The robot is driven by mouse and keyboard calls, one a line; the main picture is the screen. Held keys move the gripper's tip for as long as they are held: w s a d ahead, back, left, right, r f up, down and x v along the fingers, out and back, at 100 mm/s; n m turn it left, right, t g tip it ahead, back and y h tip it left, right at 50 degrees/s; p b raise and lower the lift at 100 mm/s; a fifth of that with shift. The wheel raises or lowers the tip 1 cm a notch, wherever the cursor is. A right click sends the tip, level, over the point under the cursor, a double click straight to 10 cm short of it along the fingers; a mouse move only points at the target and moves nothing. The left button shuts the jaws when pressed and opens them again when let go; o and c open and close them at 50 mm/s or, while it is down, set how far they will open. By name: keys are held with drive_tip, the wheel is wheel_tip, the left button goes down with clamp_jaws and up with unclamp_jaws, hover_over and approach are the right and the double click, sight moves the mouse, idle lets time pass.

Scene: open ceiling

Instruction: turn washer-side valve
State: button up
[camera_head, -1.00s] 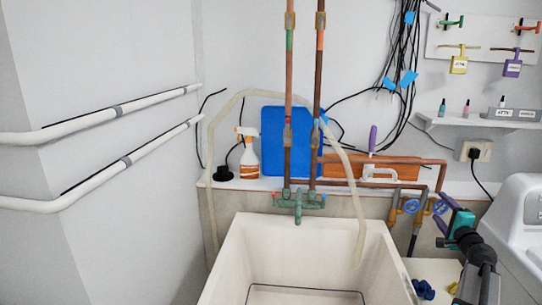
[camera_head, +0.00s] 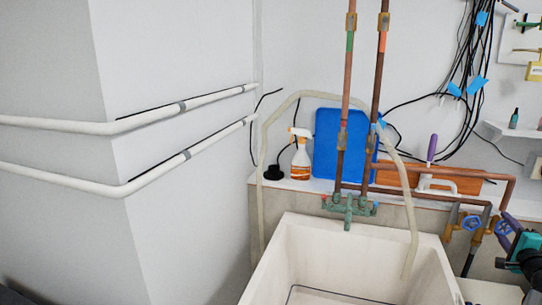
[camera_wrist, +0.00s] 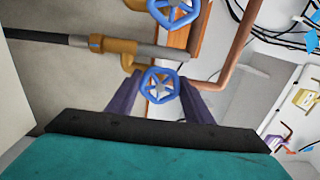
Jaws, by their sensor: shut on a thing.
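Two blue handwheel valves sit on brass fittings beside the sink. In the wrist view the nearer blue wheel (camera_wrist: 161,84) lies between the two purple fingers of my gripper (camera_wrist: 160,92), which is shut on it. The other blue wheel (camera_wrist: 172,10) is at the top edge, apart from my fingers. In the head view the left wheel (camera_head: 472,223) is free. My gripper (camera_head: 508,232) is at the right wheel (camera_head: 502,228), on the washer's side, and partly covers it.
A cream sink (camera_head: 350,250) stands left of the valves. Copper pipes (camera_head: 440,195) run just behind and above them. A spray bottle (camera_head: 300,155) and a blue board (camera_head: 340,145) stand on the ledge. Black cables (camera_head: 468,60) hang on the wall.

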drive_tip(key=shift+n+b, duration=1.7)
drive_tip(key=shift+b, duration=1.5)
drive_tip(key=shift+n+b, duration=2.2)
drive_tip(key=shift+b, duration=2.1)
